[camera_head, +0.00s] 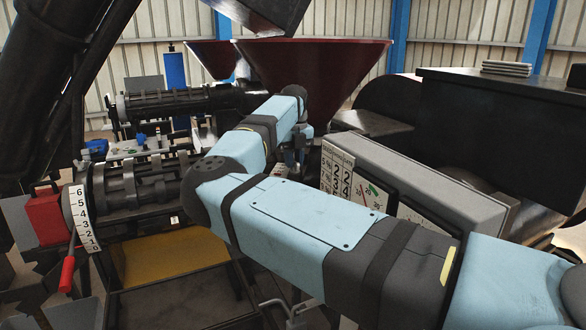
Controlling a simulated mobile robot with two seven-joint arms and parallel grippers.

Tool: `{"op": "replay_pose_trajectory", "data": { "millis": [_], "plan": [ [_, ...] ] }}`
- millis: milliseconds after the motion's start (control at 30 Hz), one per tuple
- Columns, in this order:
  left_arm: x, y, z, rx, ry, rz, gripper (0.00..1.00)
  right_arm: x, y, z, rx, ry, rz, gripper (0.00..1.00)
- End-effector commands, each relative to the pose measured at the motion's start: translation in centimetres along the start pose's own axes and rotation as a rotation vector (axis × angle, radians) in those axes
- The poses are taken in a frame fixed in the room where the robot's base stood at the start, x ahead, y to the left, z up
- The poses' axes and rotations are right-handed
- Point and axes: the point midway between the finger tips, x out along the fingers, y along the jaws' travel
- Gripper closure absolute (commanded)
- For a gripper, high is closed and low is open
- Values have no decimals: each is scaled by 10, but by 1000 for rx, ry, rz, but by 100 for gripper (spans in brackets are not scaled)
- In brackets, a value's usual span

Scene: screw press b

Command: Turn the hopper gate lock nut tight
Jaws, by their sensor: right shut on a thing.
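The dark red hopper (318,68) stands at the back centre, wide at the top and narrowing downward. My right arm reaches in from the right, bends at the left, and comes back toward the hopper's foot. My right gripper (294,158) points down there, just below the hopper and left of the white number charts. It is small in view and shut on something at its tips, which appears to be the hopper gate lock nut. The nut itself is too small and covered to make out. My left gripper is not in view.
A grey box (420,180) with number charts (337,172) stands close right of the gripper. A ribbed press barrel (135,185), a numbered scale (83,220) and a red-handled lever (67,273) are at left. A black cabinet (480,105) fills the right back.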

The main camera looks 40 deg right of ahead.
Motion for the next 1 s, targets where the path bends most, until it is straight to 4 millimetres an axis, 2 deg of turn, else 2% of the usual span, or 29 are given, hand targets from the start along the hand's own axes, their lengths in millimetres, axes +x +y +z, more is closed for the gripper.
{"op": "replay_pose_trajectory", "data": {
  "millis": [100,400,700,1000],
  "plan": [
    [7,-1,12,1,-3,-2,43,2,-1,0,110,-3,-1,100],
    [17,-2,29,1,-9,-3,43,1,-4,0,393,-3,-1,100],
    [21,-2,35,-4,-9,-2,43,0,-6,-1,634,-3,1,100],
    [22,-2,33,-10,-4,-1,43,-1,-7,-2,776,-3,0,100]
  ]
}}
